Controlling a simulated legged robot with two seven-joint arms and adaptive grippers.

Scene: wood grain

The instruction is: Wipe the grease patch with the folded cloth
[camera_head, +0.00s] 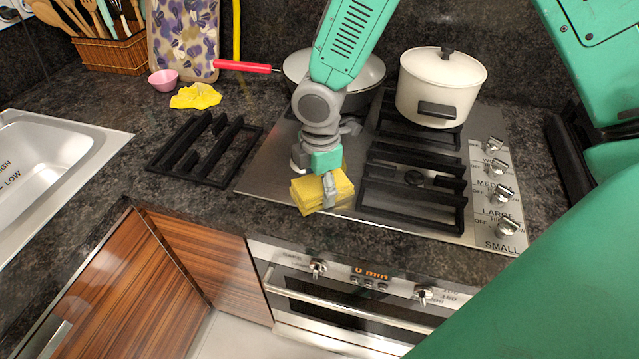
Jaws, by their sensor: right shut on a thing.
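The folded cloth (306,197) is a thick yellow stack at the front left part of the steel hob (265,172). My right gripper (329,190) is shut on it, with a grey finger showing over its near side. I cannot tell whether the cloth touches the hob or hangs just above it. I cannot make out the grease patch; the cloth and gripper cover part of the steel there. My left gripper is not in view.
A black grate (205,150) lies on the dark counter left of the hob. A white lidded pot (441,85) and a red-handled pan (372,75) stand at the back. A crumpled yellow thing (196,96), pink bowl (163,80) and sink (45,165) are left. Knobs (502,193) line the right.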

